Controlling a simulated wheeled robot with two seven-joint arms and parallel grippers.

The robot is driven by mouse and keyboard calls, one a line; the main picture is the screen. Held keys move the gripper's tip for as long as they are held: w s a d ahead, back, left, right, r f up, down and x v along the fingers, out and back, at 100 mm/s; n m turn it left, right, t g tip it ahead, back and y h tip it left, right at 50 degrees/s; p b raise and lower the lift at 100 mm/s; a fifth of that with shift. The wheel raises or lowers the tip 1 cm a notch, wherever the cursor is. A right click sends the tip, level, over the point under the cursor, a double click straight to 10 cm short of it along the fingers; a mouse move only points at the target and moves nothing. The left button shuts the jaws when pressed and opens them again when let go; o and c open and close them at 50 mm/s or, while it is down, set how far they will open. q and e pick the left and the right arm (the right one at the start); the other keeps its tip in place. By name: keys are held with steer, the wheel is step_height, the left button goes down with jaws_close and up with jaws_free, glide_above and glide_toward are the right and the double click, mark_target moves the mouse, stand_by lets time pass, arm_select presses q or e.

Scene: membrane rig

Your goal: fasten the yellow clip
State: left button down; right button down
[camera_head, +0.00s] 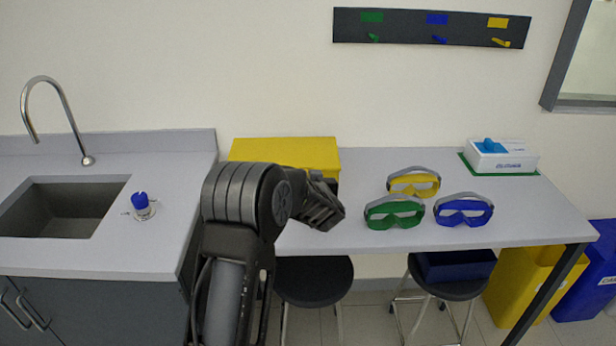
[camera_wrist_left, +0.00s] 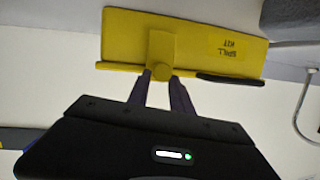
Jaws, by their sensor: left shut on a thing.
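The yellow spill kit box (camera_head: 284,152) stands at the back left of the bench, its front mostly hidden by my left arm. In the left wrist view the box (camera_wrist_left: 205,45) is upside down, its label inverted. The yellow clip (camera_wrist_left: 162,48) is a flat plate against the box's face, with a rounded end at the box's edge strip. My left gripper (camera_wrist_left: 161,76) is shut on that rounded end, one dark finger on each side. In the head view the clip and fingertips are hidden. Whether the clip is latched cannot be told. My right gripper is not in view.
Green (camera_head: 394,212), blue (camera_head: 463,210) and yellow goggles (camera_head: 413,182) lie on the bench right of my arm. A white box (camera_head: 500,157) is at the back right. A sink (camera_head: 62,208) and a blue-capped bottle (camera_head: 142,206) are left. A dark handle (camera_wrist_left: 230,79) lies beside the clip.

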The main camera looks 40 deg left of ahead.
arm_select(q)
steer(key=shift+w+a+r, duration=0.15)
steer(key=shift+a+r, duration=0.05)
steer(key=shift+r, duration=0.55)
steer(key=c, duration=1.6)
jaws_free()
steer(key=shift+y, duration=0.3)
steer(key=o, duration=0.4)
steer(key=shift+f, duration=0.35)
steer(key=shift+o, duration=0.2)
steer(key=shift+d+f, duration=0.1)
steer(key=b+v, duration=0.1)
steer(key=v, duration=0.6)
steer(key=shift+s+d, duration=0.2)
steer(key=shift+s, duration=0.1)
